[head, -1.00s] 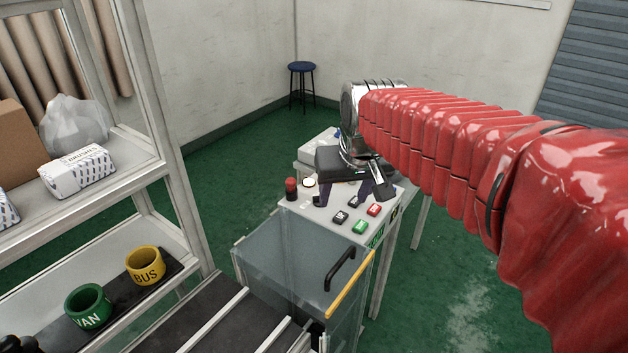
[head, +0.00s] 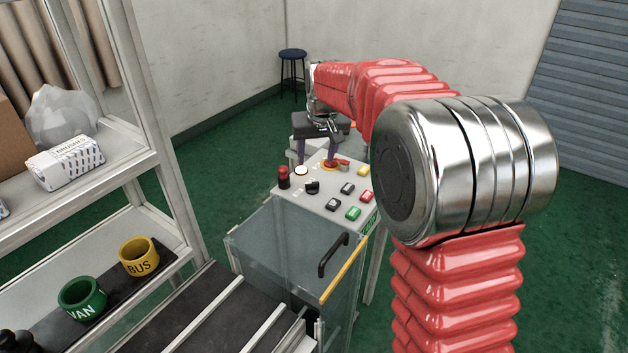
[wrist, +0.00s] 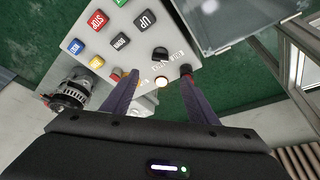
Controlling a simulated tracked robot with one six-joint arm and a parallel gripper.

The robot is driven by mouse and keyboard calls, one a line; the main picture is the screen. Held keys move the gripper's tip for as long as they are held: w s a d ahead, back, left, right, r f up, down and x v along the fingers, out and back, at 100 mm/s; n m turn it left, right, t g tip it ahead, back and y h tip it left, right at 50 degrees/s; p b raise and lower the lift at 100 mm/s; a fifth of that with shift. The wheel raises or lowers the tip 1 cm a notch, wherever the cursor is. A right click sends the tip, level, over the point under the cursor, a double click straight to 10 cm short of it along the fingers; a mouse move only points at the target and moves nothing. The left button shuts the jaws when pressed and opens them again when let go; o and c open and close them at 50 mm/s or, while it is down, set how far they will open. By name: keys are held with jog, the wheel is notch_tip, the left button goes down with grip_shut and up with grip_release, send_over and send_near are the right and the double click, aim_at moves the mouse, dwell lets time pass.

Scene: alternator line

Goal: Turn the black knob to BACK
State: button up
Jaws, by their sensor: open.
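The black knob (head: 312,187) stands on the grey control panel (head: 325,204), and nothing touches it. In the wrist view the knob (wrist: 160,54) lies a little beyond the fingertips, between their lines, with lettering beside it that I cannot read surely. Its pointer direction is too small to tell. My gripper (head: 317,158) is open and empty, over the far part of the panel, behind the knob. In the wrist view my gripper (wrist: 160,77) shows two spread purple fingers, with the white button (wrist: 161,82) between them.
A red knob-topped post (head: 283,177) stands left of the knob. Several push buttons, including a green one (head: 353,213), lie to its right. A clear guard with a black handle (head: 334,255) and yellow edge stands in front. A shelf (head: 150,170) is at the left.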

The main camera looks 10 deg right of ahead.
aim_at(313, 183)
jog(key=x, duration=1.3)
jog(key=shift+w+f, duration=0.2)
jog(key=shift+f, duration=0.1)
jog(key=shift+c, duration=0.4)
jog(key=c, duration=0.9)
jog(key=shift+d, duration=0.2)
jog(key=shift+c, duration=0.4)
jog(key=shift+a, duration=0.1)
